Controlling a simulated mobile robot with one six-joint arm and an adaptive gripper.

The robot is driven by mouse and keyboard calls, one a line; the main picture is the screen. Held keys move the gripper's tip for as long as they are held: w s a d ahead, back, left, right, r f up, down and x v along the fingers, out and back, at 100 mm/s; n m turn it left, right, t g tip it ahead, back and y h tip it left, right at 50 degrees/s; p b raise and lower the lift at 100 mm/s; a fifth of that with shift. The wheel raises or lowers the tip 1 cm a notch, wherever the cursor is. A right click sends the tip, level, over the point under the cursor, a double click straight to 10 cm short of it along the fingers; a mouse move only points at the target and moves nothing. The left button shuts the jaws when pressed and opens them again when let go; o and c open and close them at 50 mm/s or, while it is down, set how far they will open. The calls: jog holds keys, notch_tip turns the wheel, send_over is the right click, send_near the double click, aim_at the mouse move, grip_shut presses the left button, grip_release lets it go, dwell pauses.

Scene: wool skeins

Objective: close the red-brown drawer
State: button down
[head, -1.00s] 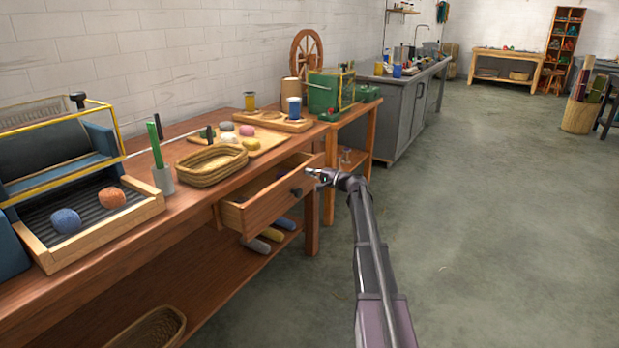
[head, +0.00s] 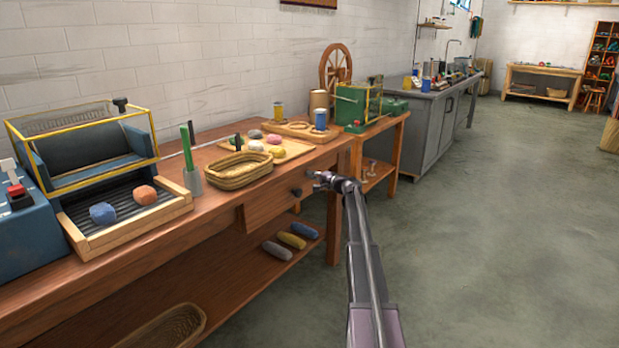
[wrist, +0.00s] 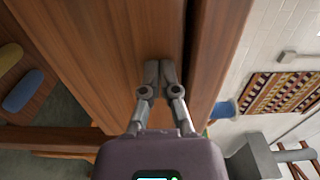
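The red-brown drawer (head: 268,208) is under the bench top in the head view. Its front lies flush, or nearly flush, with the bench, and its inside no longer shows. A narrow dark gap runs along the front's edge.
The bench top (head: 215,205) holds a wicker basket (head: 238,171), a board of wool balls and a carder. Several skeins (head: 291,240) lie on the shelf below. The floor (head: 480,230) to the right is clear.

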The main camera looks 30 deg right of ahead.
jog(key=shift+w+d+r, duration=0.1)
jog(key=shift+w+r, duration=0.05)
jog(key=shift+w, duration=0.25)
jog(key=v, duration=1.4)
jog(key=shift+s, duration=0.4)
